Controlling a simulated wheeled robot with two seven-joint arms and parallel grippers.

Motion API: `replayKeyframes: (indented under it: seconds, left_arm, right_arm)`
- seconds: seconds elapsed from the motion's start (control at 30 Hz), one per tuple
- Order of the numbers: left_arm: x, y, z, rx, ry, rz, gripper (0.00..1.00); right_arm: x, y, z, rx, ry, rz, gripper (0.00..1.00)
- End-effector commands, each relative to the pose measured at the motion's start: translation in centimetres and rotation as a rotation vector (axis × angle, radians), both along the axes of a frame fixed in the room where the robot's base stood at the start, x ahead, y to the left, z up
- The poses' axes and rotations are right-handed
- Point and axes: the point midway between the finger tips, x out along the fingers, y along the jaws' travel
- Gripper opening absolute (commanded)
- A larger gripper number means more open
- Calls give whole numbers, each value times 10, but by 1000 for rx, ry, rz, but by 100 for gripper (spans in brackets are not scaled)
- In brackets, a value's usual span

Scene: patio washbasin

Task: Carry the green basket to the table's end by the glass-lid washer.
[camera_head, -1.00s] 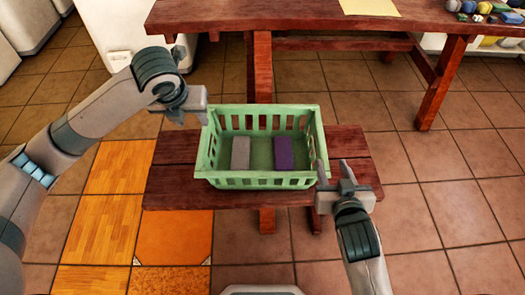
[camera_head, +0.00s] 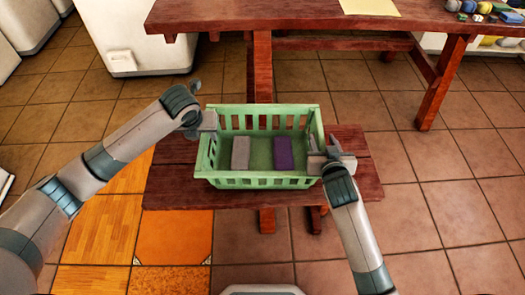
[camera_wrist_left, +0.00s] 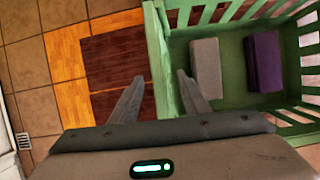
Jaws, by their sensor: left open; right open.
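The green basket (camera_head: 262,182) stands upright on a low dark-red wooden bench (camera_head: 170,187). It holds a grey block (camera_head: 240,153) and a purple block (camera_head: 283,153), which also shows in the left wrist view (camera_wrist_left: 263,62). My left gripper (camera_head: 208,122) is open at the basket's left wall; in the left wrist view its fingers (camera_wrist_left: 160,95) sit on either side of the basket's rim, one outside and one over the inside. My right gripper (camera_head: 323,153) is open at the right wall. Whether its fingers touch the rim cannot be told.
The larger red wooden table (camera_head: 300,16) stands behind the bench, with a yellow sheet (camera_head: 370,7) and several small coloured items (camera_head: 484,9) on it. White appliances (camera_head: 130,38) stand at the back left. Tiled floor (camera_head: 450,210) is clear at the right.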

Motion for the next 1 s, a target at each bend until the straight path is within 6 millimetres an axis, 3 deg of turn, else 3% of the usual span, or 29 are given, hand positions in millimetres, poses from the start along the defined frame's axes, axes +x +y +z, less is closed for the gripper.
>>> replayKeyframes:
  seconds: [0.23,0.63,0.8,1.0]
  left_arm:
    - [9,-1,-21,-1,1,1,42]
    - [11,0,-25,-1,0,1,42]
    - [11,0,-25,-1,0,0,2]
    - [11,0,-25,0,0,0,0]
  right_arm:
    - [21,0,-9,-1,0,0,41]
    - [25,0,-10,0,-1,0,41]
    - [25,0,-10,-1,-1,0,0]
    - [25,0,-10,-1,0,0,0]
